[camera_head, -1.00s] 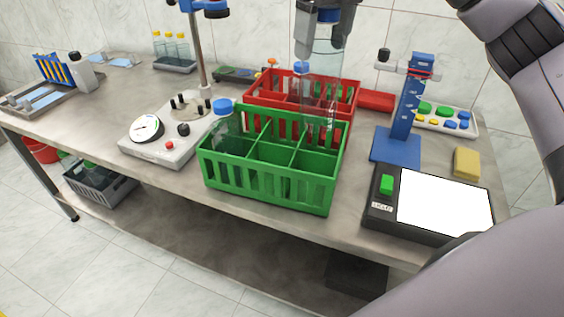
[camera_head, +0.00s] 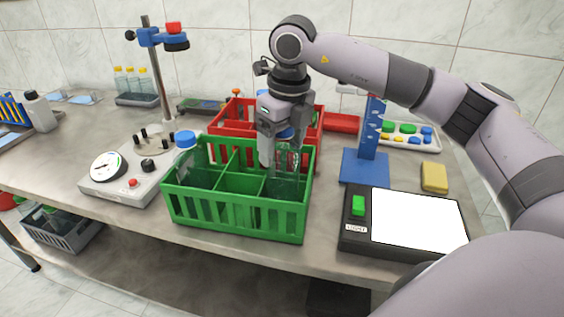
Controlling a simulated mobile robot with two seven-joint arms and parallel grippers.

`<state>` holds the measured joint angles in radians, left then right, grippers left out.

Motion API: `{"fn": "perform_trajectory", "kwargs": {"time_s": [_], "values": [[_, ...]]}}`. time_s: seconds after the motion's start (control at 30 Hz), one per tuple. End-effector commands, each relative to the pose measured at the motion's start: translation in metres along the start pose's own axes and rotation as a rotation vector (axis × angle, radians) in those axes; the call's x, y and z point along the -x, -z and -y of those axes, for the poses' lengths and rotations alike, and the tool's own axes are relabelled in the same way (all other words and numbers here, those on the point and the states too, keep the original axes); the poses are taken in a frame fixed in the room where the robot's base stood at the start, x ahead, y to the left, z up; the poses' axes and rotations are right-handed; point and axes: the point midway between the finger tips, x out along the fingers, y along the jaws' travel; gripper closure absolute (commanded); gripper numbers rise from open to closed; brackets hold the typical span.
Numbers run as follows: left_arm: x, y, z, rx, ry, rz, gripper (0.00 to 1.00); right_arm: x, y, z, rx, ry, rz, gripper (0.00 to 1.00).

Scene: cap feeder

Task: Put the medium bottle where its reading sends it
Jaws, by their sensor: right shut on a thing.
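My right gripper (camera_head: 284,143) comes down from above and is shut on a clear bottle (camera_head: 284,183) just below its blue cap. The bottle is upright, and its lower part is inside the back right part of the green crate (camera_head: 238,216). The crate's walls and dividers partly hide it, so I cannot tell whether it touches the floor. The red crate (camera_head: 227,116) stands behind the green one, partly hidden by my gripper. A grey tester with a round dial (camera_head: 108,167) stands left of the green crate; its reading is too small to tell. My left gripper is not in view.
Another blue cap (camera_head: 185,139) shows at the green crate's back left corner. A blue stand (camera_head: 366,167), a black box with a white panel (camera_head: 418,218) and a yellow sponge (camera_head: 434,177) stand to the right. A clamp stand (camera_head: 157,80) rises behind the tester.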

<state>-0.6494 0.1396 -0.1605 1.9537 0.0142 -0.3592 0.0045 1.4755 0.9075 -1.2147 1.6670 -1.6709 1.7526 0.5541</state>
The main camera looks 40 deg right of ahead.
Motion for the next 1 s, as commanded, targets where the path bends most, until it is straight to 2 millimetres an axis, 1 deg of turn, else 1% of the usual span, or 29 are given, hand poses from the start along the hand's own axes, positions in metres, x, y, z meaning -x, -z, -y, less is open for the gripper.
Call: {"fn": "perform_trajectory", "kwargs": {"time_s": [0.07, 0.23, 0.33, 0.63, 0.77, 0.8, 0.83, 0.87, 1.0], "values": [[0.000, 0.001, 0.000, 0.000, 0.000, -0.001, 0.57, -0.006, 0.001, 0.000, 0.000, 0.000, 0.000, 1.00], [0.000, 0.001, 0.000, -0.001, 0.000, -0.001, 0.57, -0.031, 0.004, 0.000, 0.000, 0.000, -0.001, 1.00], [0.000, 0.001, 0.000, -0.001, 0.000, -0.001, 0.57, -0.040, 0.005, 0.000, 0.000, -0.001, 0.002, 1.00], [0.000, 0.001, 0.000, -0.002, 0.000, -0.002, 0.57, -0.042, 0.005, 0.000, 0.000, -0.001, 0.003, 1.00], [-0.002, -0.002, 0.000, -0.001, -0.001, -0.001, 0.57, -0.047, 0.006, 0.000, 0.000, -0.001, 0.002, 1.00], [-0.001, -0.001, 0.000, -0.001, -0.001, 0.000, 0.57, -0.046, 0.006, 0.000, 0.001, 0.000, 0.000, 0.14], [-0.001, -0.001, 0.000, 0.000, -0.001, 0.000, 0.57, -0.046, 0.006, 0.000, 0.001, 0.000, -0.001, 0.04], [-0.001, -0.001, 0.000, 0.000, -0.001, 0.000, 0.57, -0.046, 0.006, 0.000, 0.001, 0.000, -0.001, 0.01], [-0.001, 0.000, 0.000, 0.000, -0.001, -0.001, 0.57, -0.046, 0.006, 0.000, 0.001, 0.000, -0.001, 0.01]]}}
